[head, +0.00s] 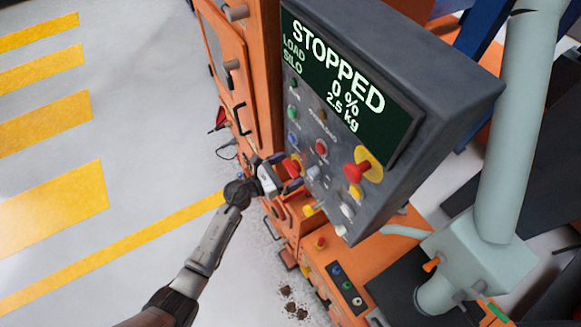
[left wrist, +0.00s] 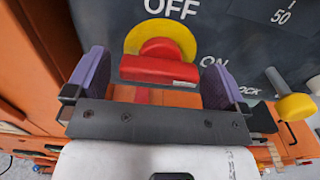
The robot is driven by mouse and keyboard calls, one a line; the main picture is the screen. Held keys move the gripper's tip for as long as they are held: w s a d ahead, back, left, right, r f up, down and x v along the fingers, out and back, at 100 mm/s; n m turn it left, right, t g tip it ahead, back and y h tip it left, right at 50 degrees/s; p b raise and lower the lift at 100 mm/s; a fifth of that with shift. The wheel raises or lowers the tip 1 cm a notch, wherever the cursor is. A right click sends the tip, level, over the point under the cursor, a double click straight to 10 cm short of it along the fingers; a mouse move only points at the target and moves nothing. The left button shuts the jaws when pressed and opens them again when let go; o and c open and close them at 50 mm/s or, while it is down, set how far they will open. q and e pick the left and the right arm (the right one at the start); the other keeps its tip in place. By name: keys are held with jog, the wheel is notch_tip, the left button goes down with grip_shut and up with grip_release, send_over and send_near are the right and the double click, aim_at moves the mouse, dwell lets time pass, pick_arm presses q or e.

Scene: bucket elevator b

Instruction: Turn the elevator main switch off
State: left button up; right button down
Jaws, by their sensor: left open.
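The main switch is a red handle on a yellow disc (left wrist: 160,68) on the dark grey panel, with OFF printed above it and ON at its lower right. Its red bar lies crosswise in the left wrist view. My left gripper (left wrist: 156,82) is open, with one purple-padded finger on each side of the bar and gaps showing. In the head view my left gripper (head: 283,178) is at the panel's lower left edge, partly covering the red switch (head: 293,166). Whether the fingers touch the handle is unclear. My right gripper is not in view.
The panel's screen (head: 345,85) reads STOPPED, 0 %, 2.5 kg. A red mushroom button (head: 355,171) and several small buttons are on the panel. A yellow knob (left wrist: 296,107) is right of the switch. Orange cabinets (head: 240,60) stand behind; open floor (head: 140,170) is at left.

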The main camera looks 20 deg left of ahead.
pick_arm(q)
jog(key=shift+w+d, duration=0.35)
jog(key=shift+w, duration=0.05)
jog(key=c, duration=0.8)
jog(key=shift+c, duration=0.2)
